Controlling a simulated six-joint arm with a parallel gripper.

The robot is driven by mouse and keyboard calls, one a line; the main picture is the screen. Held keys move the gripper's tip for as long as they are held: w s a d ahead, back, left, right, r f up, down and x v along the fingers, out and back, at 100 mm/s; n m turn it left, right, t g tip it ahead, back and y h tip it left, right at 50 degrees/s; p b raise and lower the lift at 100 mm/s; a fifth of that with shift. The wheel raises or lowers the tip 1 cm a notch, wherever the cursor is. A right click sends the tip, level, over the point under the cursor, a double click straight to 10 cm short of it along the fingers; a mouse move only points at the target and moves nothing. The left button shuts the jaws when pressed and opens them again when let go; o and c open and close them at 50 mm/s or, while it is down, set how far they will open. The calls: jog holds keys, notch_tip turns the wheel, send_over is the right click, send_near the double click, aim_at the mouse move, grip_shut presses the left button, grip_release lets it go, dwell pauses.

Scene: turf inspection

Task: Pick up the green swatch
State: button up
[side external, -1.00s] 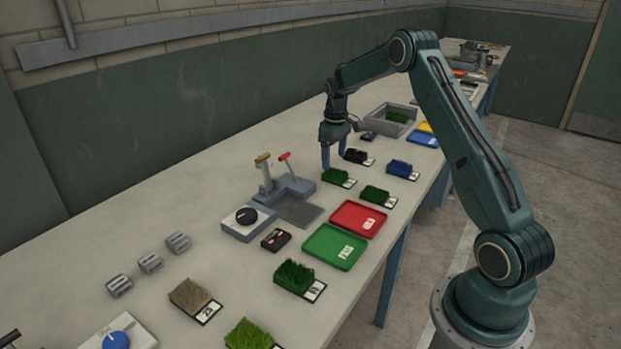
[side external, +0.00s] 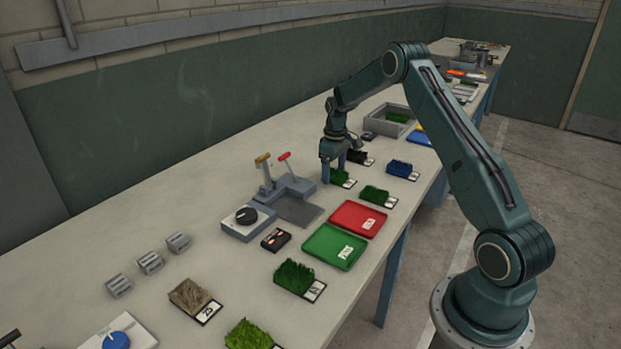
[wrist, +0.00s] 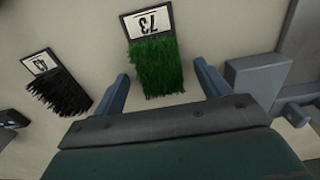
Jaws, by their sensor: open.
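A green grass swatch (side external: 338,176) with a white number card lies on the bench directly below my gripper (side external: 333,169). In the wrist view the green swatch (wrist: 155,68) shows its card reading 73 and lies between the two finger tips. My gripper (wrist: 162,78) is open, one finger on each side of the swatch, with pale bench showing between each finger and the turf. In the side view the fingers partly hide the swatch. I cannot tell whether the finger tips are down at turf height.
A black swatch (wrist: 58,90) lies to the left in the wrist view. A grey fixture with levers (side external: 285,188) stands close by. Another green swatch (side external: 374,194), a blue swatch (side external: 402,169), a red tray (side external: 357,219) and a green tray (side external: 334,246) are nearby.

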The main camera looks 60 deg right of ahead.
aim_at(334, 172)
jog(key=c, duration=1)
jog(key=shift+r, duration=0.2)
notch_tip(334, 172, up, 20)
jog(key=shift+f, duration=0.15)
dwell(0.6)
